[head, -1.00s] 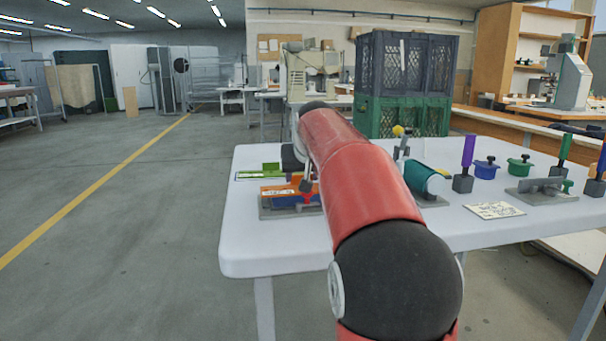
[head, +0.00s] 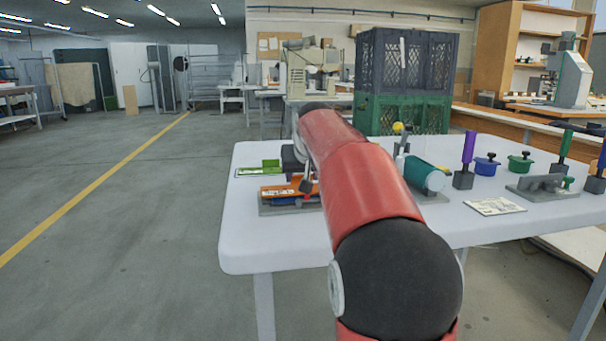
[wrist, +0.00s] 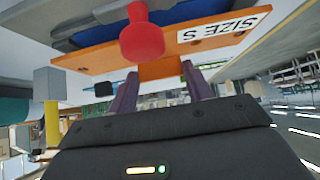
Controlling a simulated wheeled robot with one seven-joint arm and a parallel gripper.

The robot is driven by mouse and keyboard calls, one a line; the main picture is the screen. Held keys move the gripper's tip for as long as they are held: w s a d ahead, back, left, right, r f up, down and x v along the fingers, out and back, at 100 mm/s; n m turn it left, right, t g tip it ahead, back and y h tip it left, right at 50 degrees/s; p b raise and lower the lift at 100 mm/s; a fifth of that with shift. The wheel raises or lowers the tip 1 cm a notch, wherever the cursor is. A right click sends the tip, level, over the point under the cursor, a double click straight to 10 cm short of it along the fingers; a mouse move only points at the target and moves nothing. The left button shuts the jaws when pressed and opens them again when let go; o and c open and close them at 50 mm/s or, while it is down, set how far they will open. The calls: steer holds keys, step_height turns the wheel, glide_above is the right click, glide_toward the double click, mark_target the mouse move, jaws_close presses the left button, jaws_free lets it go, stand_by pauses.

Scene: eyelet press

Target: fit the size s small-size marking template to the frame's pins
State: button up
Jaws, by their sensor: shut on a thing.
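The orange template (head: 280,190) lies over the grey frame (head: 270,211) on the left of the table. In the wrist view the orange template (wrist: 100,62) carries a white "SIZE S" label and a red knob (wrist: 142,40). My gripper (wrist: 161,80) is shut on the template's edge, its two dark fingers side by side there. A blue layer (wrist: 85,28) shows between template and frame. My arm hides the right part of the frame in the head view. I cannot tell whether the pins are in the template's holes.
A green template (head: 262,168) lies behind the frame. To the right are a teal cylinder (head: 422,172), a purple-handled tool (head: 468,148), blue (head: 486,168) and green (head: 519,164) pots, and a printed card (head: 495,206). The table's front left is clear.

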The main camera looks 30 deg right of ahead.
steer(key=shift+f+b, duration=0.4)
steer(key=shift+f, duration=0.15)
steer(key=o, duration=1.1)
steer(key=shift+r, duration=0.1)
steer(key=shift+r+p, duration=2.45)
steer(key=shift+r, duration=0.05)
steer(key=shift+f, duration=0.1)
